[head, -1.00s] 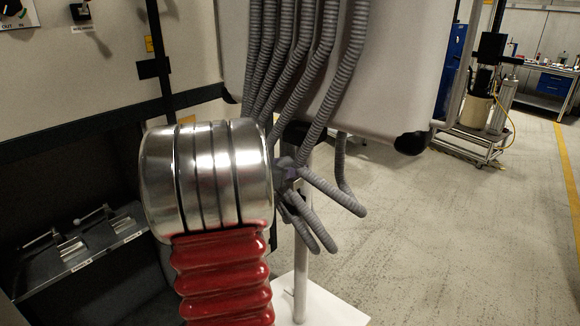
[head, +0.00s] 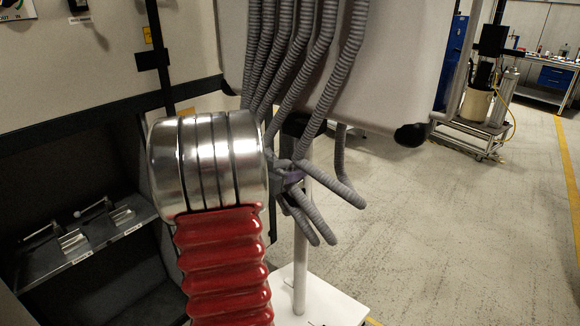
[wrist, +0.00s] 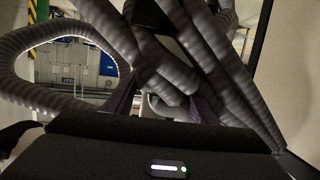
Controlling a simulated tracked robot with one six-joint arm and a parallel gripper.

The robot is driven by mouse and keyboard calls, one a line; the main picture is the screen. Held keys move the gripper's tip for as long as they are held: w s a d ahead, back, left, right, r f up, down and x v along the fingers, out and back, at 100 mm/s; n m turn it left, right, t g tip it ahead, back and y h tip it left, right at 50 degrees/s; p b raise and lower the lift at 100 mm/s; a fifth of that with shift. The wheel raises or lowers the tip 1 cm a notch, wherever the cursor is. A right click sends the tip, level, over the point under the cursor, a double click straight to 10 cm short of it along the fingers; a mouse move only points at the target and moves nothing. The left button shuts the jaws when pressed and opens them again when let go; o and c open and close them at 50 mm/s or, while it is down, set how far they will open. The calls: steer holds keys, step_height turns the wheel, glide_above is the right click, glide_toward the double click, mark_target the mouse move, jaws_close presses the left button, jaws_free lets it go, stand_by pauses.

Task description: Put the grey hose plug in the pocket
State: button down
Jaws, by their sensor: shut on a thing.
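My gripper (wrist: 165,88) shows in the wrist view as two purple fingers above a dark body with a lit indicator. It is shut on a grey piece among ribbed grey hoses, which I take to be the grey hose plug (wrist: 168,80). Hoses cross in front, so the plug's outline and the fingertips are partly hidden. The plug cannot be told apart from the hoses there. I cannot make out the pocket in either view.
The ribbed metal cylinder (head: 208,165) on red bellows (head: 222,262) fills the centre left. A pale block (head: 390,70) hangs behind the grey hoses (head: 322,70). A dark shelf (head: 85,243) with fittings is at left. Open floor (head: 440,240) lies at right.

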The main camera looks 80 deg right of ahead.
steer(key=shift+f, duration=1.4)
steer(key=c, duration=0.7)
jaws_free()
steer(key=shift+a, duration=0.1)
steer(key=shift+w, duration=0.1)
steer(key=v, duration=1.3)
steer(key=shift+a, duration=0.3)
